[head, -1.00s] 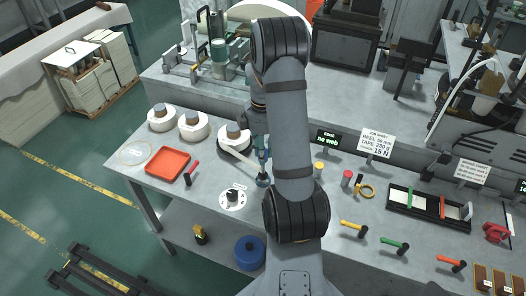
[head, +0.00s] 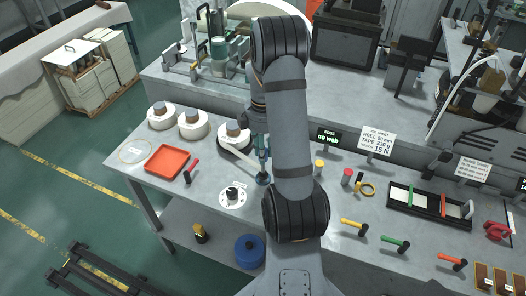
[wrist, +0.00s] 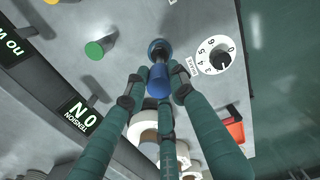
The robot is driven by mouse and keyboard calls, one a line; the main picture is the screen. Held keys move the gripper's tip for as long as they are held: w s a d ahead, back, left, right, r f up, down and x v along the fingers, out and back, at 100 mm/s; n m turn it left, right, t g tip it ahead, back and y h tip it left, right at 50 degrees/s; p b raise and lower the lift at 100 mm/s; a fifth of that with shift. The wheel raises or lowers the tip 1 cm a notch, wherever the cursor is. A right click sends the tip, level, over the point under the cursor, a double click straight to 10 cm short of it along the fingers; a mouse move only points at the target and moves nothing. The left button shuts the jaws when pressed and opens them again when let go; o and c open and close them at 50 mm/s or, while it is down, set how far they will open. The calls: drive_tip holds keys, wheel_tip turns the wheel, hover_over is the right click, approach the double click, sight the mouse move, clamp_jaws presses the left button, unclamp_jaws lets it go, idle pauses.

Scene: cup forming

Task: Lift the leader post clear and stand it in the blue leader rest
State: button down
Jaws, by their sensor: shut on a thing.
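My gripper (wrist: 157,82) has teal fingers closed around the blue leader post (wrist: 158,74) in the wrist view. A dark shaft shows beyond the blue part, ending at the round dark-blue leader rest (wrist: 158,46). The post's end is in line with the rest; I cannot tell whether it is seated in it or just above. In the head view my gripper (head: 262,158) points down at the bench, with the dark-blue rest (head: 262,180) right beneath it. My arm hides part of this area. A pale strip (head: 238,157) runs from the nearest reel toward the gripper.
A white numbered dial (head: 232,196) sits close left of the rest. Several white reels (head: 194,125) and a red tray (head: 167,161) stand further left. Yellow (head: 319,166) and red (head: 347,176) posts and the "no web" sign (head: 328,138) are right of my arm.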

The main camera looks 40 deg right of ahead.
drive_tip(key=shift+f+b, duration=0.9)
drive_tip(key=shift+f, duration=0.1)
idle(0.9)
drive_tip(key=c, duration=1.4)
unclamp_jaws()
drive_tip(key=o, duration=0.3)
drive_tip(key=shift+o, duration=1)
drive_tip(key=shift+r, duration=0.1)
wheel_tip(320, 180, up, 8)
drive_tip(key=p, duration=0.7)
